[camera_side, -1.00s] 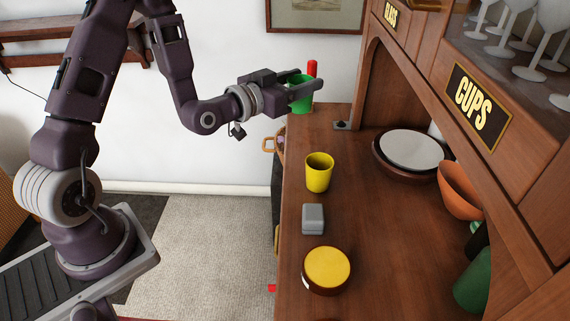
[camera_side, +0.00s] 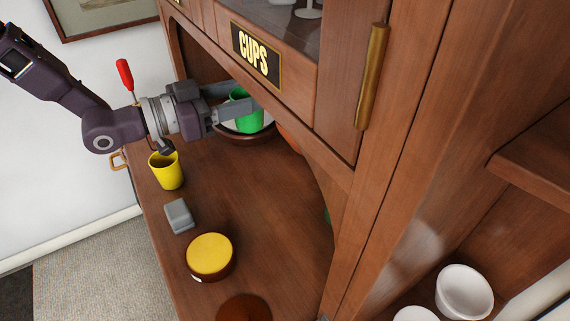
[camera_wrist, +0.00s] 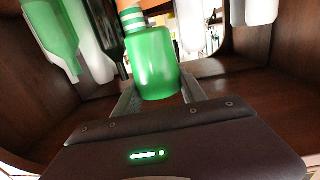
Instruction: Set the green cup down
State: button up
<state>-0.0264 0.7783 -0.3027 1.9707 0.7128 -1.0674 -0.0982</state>
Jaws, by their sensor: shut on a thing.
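The green cup (camera_side: 248,122) is between the fingers of my gripper (camera_side: 237,104), which is shut on it. In the wrist view the green cup (camera_wrist: 157,72) fills the middle, between the fingers; part of the far finger's grip is hidden.
A yellow cup (camera_side: 167,171), a grey block (camera_side: 179,215) and a yellow-topped round box (camera_side: 210,255) stand along the wooden counter (camera_side: 268,200). The cabinet front with the CUPS sign (camera_side: 256,53) hangs close by. The wrist view shows a green bottle (camera_wrist: 52,35) and a dark one (camera_wrist: 103,35).

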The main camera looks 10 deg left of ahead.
jog(key=s+d+f+m+g+h, duration=0.1)
jog(key=s+d+m+g+h, duration=0.15)
jog(key=d, duration=0.55)
jog(key=shift+y, duration=0.25)
jog(key=f, duration=0.9)
jog(key=shift+w+a+f, duration=0.15)
jog(key=shift+w+f, duration=0.15)
jog(key=shift+f, duration=0.3)
